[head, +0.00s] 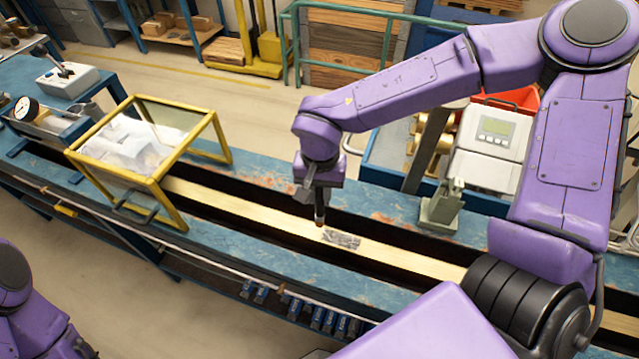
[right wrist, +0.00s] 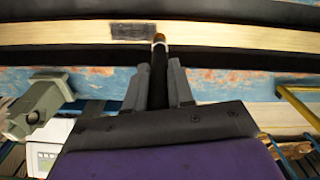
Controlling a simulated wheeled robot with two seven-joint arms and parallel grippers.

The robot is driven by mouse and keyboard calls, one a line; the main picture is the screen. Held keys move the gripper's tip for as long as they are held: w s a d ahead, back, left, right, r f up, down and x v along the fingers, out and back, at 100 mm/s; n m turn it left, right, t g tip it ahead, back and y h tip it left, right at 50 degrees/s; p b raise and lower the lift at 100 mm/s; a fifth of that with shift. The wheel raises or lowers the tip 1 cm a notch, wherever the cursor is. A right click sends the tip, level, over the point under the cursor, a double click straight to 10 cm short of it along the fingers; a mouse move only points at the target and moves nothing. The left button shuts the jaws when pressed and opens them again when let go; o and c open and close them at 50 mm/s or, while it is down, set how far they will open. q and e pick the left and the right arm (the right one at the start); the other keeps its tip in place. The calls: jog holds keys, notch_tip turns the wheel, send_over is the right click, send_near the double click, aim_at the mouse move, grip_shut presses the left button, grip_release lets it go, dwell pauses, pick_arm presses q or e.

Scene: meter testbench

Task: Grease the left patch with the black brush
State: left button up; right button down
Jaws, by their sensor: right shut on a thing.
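My right gripper (head: 319,202) is above the pale wooden rail (head: 240,204), pointing down. It is shut on the black brush (right wrist: 158,78), which has a dark handle and a brownish tip. In the head view the brush tip (head: 319,222) is just left of and behind a grey patch (head: 342,239) on the rail. In the right wrist view the patch (right wrist: 132,32) lies left of the tip, close beside it. I cannot tell whether the tip touches the rail. Only this one patch shows. My left gripper is out of view; only part of that arm shows at lower left.
A yellow-framed clear guard (head: 180,218) stands over the rail on the left. A green-grey clamp block (head: 441,206) and a white meter box (head: 490,145) stand on the right. Dark channels run along both sides of the rail. The rail between guard and patch is clear.

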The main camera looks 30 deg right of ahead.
jog(key=shift+w+r, duration=0.2)
jog(key=shift+r, duration=0.55)
jog(key=shift+s+r, duration=0.2)
jog(key=shift+r, duration=0.45)
jog(key=shift+w, duration=0.1)
